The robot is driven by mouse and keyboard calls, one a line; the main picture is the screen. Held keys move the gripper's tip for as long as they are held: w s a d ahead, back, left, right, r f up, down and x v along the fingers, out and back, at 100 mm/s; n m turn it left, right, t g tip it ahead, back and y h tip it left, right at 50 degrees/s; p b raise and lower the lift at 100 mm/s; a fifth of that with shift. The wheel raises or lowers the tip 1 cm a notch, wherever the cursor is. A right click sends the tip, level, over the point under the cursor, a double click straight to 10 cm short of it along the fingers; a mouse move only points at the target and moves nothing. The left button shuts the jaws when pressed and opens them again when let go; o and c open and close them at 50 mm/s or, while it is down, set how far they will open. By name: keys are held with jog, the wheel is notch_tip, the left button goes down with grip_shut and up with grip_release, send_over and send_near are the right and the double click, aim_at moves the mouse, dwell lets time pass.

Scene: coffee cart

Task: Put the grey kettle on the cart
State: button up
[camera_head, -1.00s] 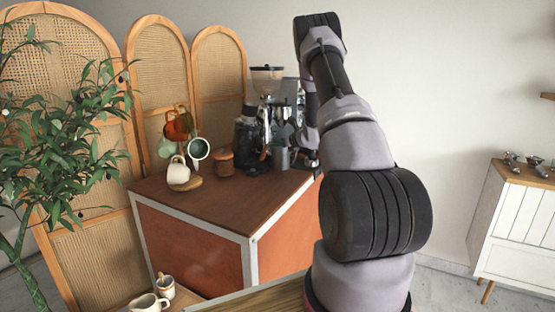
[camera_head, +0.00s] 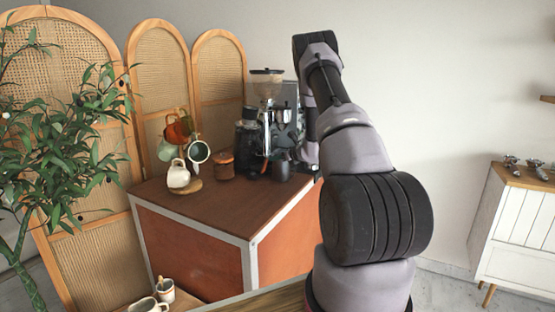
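The cart (camera_head: 200,215) has a brown top and orange sides with pale metal edges. A small dark grey vessel (camera_head: 280,166) stands near the back right of its top; it may be the grey kettle, but it is too small to tell. My arm reaches up and bends down behind itself toward the cart's back right corner. My gripper is mostly hidden there, among dark machine parts and behind my arm links. I cannot make out its fingers or whether they hold anything.
A coffee grinder (camera_head: 267,88), a black jar (camera_head: 247,145), a brown canister (camera_head: 223,166), a white jug (camera_head: 178,175) and hanging mugs (camera_head: 198,152) crowd the cart's back. Its front top is clear. A plant (camera_head: 60,150) stands left, a white cabinet (camera_head: 510,225) right.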

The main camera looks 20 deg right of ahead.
jog(key=v, duration=1.2)
jog(key=s+a+r+n+g+y, duration=0.25)
jog(key=s+a+r+n, duration=0.4)
jog(key=a+r, duration=0.4)
jog(key=s+a+r+n+g+y, duration=0.25)
jog(key=s+a+r+n, duration=0.4)
jog(key=a+r, duration=0.35)
jog(key=s+a+r+n+h, duration=0.1)
jog(key=s+r+n+h, duration=0.2)
jog(key=s+n, duration=0.4)
jog(key=s+a+r+n+h, duration=0.2)
jog(key=s+n, duration=0.6)
jog(key=s, duration=0.9)
jog(key=shift+s+r+n+g+h, duration=0.3)
jog(key=shift+r+h, duration=0.1)
jog(key=shift+h, duration=0.6)
jog(key=shift+a, duration=0.15)
